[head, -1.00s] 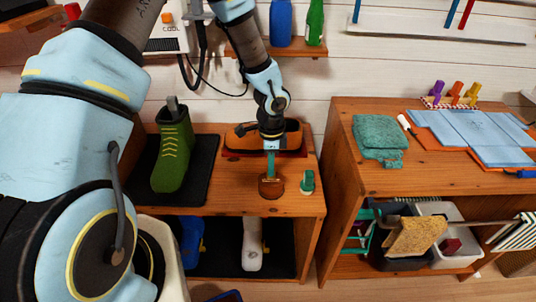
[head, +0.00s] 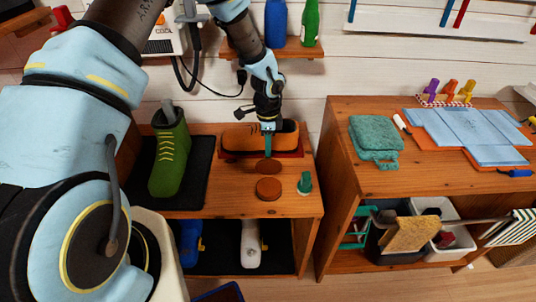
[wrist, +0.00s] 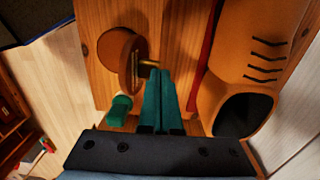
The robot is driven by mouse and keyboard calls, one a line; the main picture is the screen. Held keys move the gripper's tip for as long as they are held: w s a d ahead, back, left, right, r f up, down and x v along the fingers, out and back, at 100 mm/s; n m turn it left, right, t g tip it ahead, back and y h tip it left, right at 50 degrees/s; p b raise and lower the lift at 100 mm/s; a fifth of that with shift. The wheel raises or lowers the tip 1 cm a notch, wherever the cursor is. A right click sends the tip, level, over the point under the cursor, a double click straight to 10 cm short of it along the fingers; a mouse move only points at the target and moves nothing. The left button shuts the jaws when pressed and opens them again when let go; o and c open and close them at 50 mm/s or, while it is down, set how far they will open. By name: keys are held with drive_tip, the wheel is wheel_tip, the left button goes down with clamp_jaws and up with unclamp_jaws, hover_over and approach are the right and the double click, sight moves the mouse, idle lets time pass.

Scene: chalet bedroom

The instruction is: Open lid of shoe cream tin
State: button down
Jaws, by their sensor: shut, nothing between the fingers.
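The shoe cream tin (head: 269,190) is a round brown tin on the shelf top, in front of the orange shoe. A second brown disc, seemingly its lid (head: 268,166), shows just behind it, towards the shoe. In the wrist view the lid (wrist: 133,65) is seen nearly edge-on, raised in front of the round tin (wrist: 112,45). A small brass-coloured piece (wrist: 150,63) sticks out beside the lid. My gripper (head: 268,153) is shut and empty, with teal fingers pointing down behind the lid. In the wrist view its fingertips (wrist: 159,73) are close to the brass piece; contact is unclear.
A green-capped small item (head: 305,184) stands right of the tin. The orange shoe (head: 245,136) on a red mat is right behind my gripper. A green boot (head: 169,155) stands on a black mat at left. Bare wood lies in front of the tin.

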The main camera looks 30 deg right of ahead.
drive_tip(key=w+f+g, duration=0.1)
drive_tip(key=w+d+f+b, duration=0.1)
drive_tip(key=w+d+f+g+y+b, duration=0.1)
drive_tip(key=w, duration=0.1)
drive_tip(key=shift+g, duration=0.3)
drive_tip(key=shift+w+d+f+b, duration=0.1)
drive_tip(key=shift+w+f+b, duration=0.25)
drive_tip(key=shift+b, duration=0.4)
